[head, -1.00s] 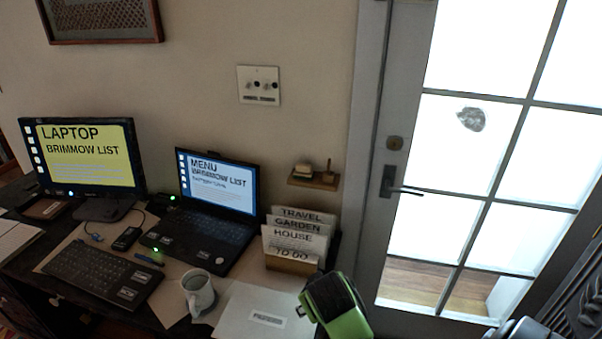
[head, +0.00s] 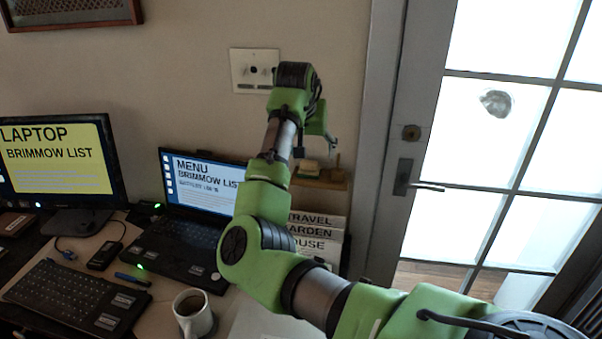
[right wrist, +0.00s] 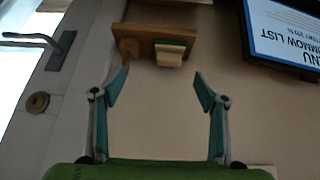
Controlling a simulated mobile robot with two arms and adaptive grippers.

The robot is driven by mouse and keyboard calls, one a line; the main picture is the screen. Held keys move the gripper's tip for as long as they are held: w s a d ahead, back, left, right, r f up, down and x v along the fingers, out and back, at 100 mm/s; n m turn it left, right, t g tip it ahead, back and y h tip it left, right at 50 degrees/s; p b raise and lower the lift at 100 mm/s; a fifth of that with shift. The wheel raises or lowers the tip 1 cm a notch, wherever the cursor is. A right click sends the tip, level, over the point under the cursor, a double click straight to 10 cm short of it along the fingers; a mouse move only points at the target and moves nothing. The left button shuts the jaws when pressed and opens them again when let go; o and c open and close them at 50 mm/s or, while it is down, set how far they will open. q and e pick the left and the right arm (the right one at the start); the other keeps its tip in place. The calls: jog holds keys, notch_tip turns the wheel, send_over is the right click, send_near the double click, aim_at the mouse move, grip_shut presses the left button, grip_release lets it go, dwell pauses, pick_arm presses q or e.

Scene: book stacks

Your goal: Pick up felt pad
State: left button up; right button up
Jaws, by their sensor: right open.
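A small pale block with a darker layer, which looks like the felt pad (head: 308,167), sits on a little wooden wall shelf (head: 335,184). In the right wrist view the pad (right wrist: 169,54) is at the top centre, against the shelf (right wrist: 150,31). My right gripper (right wrist: 161,88) is open and empty, its two fingers apart on either side of the line to the pad, with a gap before it. In the head view the right gripper (head: 318,128) is above the shelf, partly hidden by its own wrist. My left gripper is not in view.
A laptop (head: 205,190), a card holder (head: 318,235) and a mug (head: 194,314) are below on the desk. A wall plate (head: 252,68) is above, and a door handle (head: 405,178) is to the right.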

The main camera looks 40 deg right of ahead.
aim_at(309, 163)
jog(key=shift+y, duration=0.3)
jog(key=w+d+f, duration=0.1)
jog(key=w+d+f+p, duration=0.1)
jog(key=w+f, duration=0.2)
jog(key=shift+w+d+f, duration=0.15)
jog(key=shift+d+f, duration=0.05)
jog(key=shift+d, duration=0.2)
jog(key=p+x, duration=0.2)
jog(key=x, duration=0.3)
jog(key=shift+f, duration=0.25)
jog(key=shift+d+f, duration=0.15)
jog(key=shift+f, duration=0.1)
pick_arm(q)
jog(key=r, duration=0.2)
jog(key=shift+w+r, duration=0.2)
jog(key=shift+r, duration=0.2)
pick_arm(e)
jog(key=c, duration=1.2)
